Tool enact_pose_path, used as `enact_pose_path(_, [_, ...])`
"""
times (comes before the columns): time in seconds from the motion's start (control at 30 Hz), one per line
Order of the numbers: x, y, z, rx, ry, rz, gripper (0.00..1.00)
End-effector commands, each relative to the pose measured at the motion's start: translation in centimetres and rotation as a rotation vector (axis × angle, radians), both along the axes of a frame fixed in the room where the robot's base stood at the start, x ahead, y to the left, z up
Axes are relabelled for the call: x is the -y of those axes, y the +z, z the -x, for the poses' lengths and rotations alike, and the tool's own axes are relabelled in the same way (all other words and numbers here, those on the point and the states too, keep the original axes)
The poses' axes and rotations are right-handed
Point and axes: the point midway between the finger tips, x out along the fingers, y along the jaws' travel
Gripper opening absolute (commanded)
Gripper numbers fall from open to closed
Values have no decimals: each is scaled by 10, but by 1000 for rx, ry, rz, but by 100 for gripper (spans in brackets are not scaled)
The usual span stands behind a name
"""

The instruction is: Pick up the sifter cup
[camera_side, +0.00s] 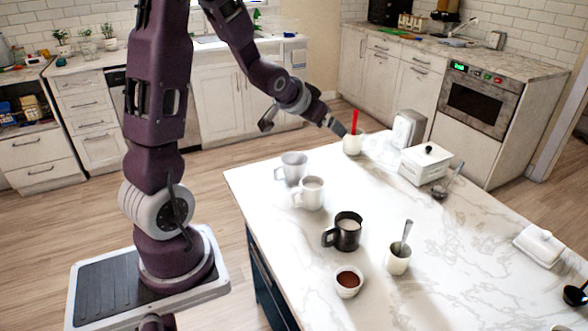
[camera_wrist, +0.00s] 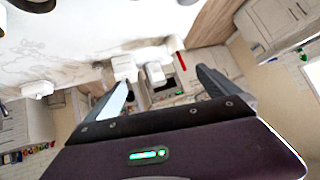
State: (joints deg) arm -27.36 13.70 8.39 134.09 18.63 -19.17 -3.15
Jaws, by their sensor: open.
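A grey, metallic-looking cup with a side handle (camera_side: 293,168) stands on the marble counter near its left edge; it may be the sifter cup, but I cannot be sure. My gripper (camera_side: 338,128) is above the far part of the counter, up and to the right of this cup and apart from it. Its jaws (camera_wrist: 163,82) are open, with nothing seen held between them. In the side view the fingertips appear close to a white cup with a red stick (camera_side: 352,144); contact cannot be told. I cannot make out the grey cup in the wrist view.
A white mug (camera_side: 312,194) stands just in front of the grey cup. A black mug (camera_side: 346,233), a cup with a spoon (camera_side: 398,260) and a bowl of brown powder (camera_side: 348,282) stand nearer. A white lidded box (camera_side: 425,165) is at right. The counter's middle (camera_side: 440,245) is clear.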

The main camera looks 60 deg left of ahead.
Motion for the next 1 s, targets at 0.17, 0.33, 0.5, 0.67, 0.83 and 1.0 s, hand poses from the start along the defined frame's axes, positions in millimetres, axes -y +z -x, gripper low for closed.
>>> enact_pose_path(0.17, [-102,-106,0,132,42,-24,100])
enact_pose_path(0.33, [-130,-172,34,277,52,9,100])
enact_pose_path(0.5, [-134,-191,46,342,56,25,100])
enact_pose_path(0.67, [-142,-199,28,346,53,23,100])
enact_pose_path(0.83, [-155,-214,1,347,52,23,100])
enact_pose_path(1.0, [-161,-219,-10,345,56,24,100])
